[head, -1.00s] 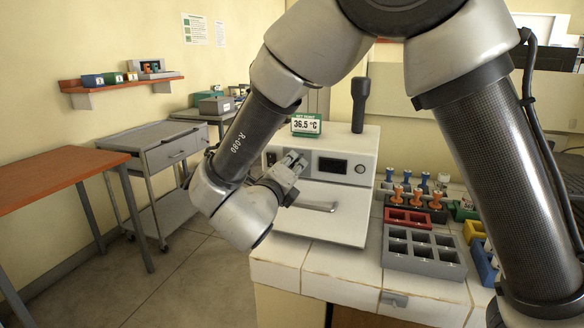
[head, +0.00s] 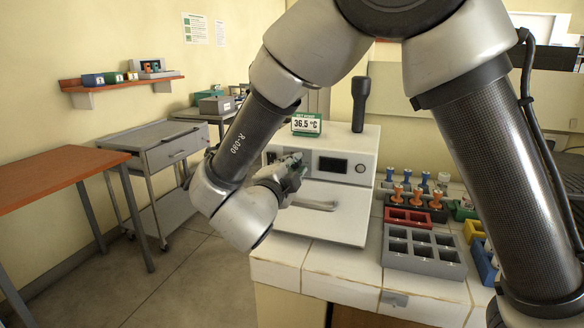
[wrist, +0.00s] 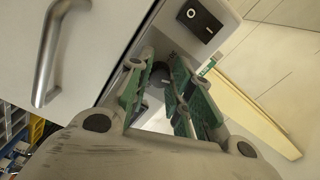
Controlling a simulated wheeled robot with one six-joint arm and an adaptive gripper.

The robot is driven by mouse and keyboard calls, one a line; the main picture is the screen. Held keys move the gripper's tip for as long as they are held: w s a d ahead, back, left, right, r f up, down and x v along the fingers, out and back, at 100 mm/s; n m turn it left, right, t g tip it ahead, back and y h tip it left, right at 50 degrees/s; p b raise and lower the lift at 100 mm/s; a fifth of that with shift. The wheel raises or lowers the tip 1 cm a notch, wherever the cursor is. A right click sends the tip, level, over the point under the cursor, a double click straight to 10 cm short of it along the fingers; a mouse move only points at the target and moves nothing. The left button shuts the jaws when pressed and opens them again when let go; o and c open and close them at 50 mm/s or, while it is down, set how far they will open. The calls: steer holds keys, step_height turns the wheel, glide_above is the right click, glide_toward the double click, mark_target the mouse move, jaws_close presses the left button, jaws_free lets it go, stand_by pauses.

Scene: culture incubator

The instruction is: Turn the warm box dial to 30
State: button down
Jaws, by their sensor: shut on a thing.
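The warm box (head: 345,222) is a white cabinet on the tiled counter, with a door handle, a dark display (head: 333,165) and a small round button at the right. A sign on top (head: 306,124) reads 36.5 °C. My gripper (head: 294,163) is at the left of the front panel. In the wrist view, my gripper (wrist: 160,80) has its green-padded fingers around the dark dial (wrist: 160,74) and is shut on it. In the head view the dial is hidden behind my gripper.
A black rocker switch (wrist: 198,20) sits beside the dial, and the door handle (wrist: 48,55) is close by. A grey rack (head: 424,267) and a red rack (head: 407,220) stand right of the box. A dark upright object (head: 360,105) is on top.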

steer(key=n, duration=0.7)
steer(key=shift+f, duration=0.1)
steer(key=n, duration=0.7)
steer(key=shift+f, duration=0.1)
steer(key=shift+s+d, duration=0.1)
stand_by(0.4)
steer(key=c, duration=1.3)
jaws_free()
steer(key=v, duration=1.2)
